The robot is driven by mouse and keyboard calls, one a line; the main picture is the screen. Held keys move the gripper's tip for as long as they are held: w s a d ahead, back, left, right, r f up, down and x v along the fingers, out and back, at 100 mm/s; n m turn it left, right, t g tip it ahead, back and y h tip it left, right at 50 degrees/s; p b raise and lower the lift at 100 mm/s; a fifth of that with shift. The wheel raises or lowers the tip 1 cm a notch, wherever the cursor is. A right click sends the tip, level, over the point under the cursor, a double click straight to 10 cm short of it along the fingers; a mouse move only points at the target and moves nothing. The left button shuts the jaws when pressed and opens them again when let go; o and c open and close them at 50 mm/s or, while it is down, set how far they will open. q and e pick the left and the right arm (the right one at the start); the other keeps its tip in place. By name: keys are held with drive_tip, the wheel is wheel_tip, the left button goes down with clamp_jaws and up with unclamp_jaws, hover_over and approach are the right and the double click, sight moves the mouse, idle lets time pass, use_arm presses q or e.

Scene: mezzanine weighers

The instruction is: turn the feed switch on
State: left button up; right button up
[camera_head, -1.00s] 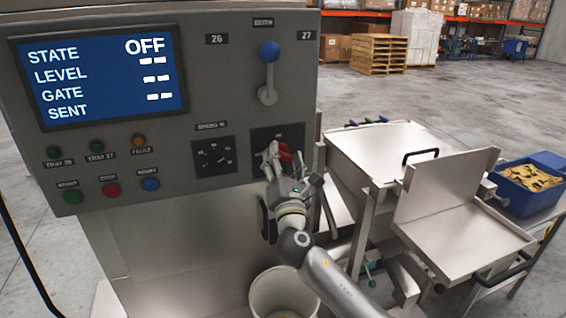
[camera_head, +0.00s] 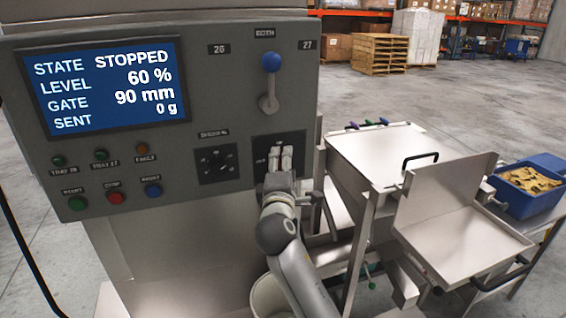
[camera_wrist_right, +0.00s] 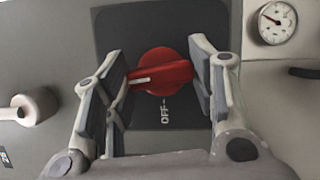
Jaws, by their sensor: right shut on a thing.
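The feed switch is a red rotary knob (camera_wrist_right: 168,72) on a dark plate (camera_wrist_right: 113,30) of the grey control panel. In the right wrist view its white pointer mark lies toward the left finger, and the printed OFF sits below the knob, away from the mark. My right gripper (camera_wrist_right: 160,77) is shut on the knob, one finger on each side. In the head view my right gripper (camera_head: 280,160) covers the knob. The screen (camera_head: 115,85) reads STATE STOPPED, LEVEL 60 %, GATE 90 mm, SENT 0 g. My left gripper is not in view.
A blue-balled lever (camera_head: 269,80) stands above the switch, and a speed dial (camera_head: 215,163) is left of it. Push buttons line the panel's lower left. A white bucket (camera_head: 265,297) stands below. Steel trays (camera_head: 385,150) and a blue bin (camera_head: 520,205) are at right.

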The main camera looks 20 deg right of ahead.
drive_tip(key=shift+m+g, duration=0.3)
drive_tip(key=shift+m, duration=0.4)
drive_tip(key=shift+p, duration=0.3)
drive_tip(key=o, duration=1)
drive_tip(key=shift+d, duration=0.1)
drive_tip(key=v, duration=1.2)
